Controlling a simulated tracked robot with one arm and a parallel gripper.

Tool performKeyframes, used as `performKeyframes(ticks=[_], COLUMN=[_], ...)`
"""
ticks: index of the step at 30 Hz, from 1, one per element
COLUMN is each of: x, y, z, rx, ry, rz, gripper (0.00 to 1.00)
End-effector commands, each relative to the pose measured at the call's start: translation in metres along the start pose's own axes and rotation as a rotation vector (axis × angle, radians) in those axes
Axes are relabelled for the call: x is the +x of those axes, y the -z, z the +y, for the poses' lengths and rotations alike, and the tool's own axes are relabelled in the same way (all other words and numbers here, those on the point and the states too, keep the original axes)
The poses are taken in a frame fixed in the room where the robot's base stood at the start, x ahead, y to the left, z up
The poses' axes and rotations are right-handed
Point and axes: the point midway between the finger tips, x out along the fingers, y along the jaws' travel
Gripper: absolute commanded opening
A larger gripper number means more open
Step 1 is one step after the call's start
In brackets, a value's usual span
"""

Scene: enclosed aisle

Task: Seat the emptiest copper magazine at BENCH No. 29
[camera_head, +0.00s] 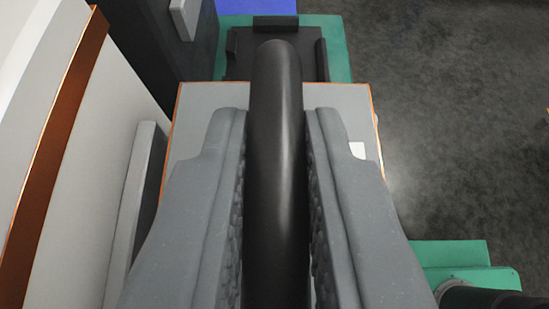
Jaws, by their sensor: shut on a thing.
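My gripper (277,175) fills the middle of the head camera view. Its two grey fingers are shut on a black, rounded bar-like handle (275,90) that runs up between them. Below the handle is a grey box with copper-coloured edges (215,98), seen from above, likely a copper magazine; the handle looks to belong to it. A small white patch (357,150) shows on its top at the right. Its fill level is not visible. Beyond the box is a dark tray-like seat with raised edges (240,65) on a green surface (337,45). No bench number is readable.
A pale panel with a copper strip (68,150) stands close on the left, with a dark upright face (165,50) behind it. A green piece (450,254) with a dark cylinder (478,297) is at lower right. Dark grey floor (450,120) is open at right.

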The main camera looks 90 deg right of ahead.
Motion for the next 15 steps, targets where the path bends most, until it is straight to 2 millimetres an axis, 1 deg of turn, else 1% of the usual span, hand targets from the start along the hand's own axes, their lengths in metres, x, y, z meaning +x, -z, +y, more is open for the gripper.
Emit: performKeyframes(ticks=[5,14,15], x=[0.0032,0.0018,0.0017], y=[-0.0061,-0.0041,-0.004], z=[-0.0003,-0.0001,-0.0001], rx=[0.001,0.0,-0.001], ry=[0.001,0.0,0.0], rz=[0.001,0.001,0.001], gripper=[0.0,0.0,0.2])
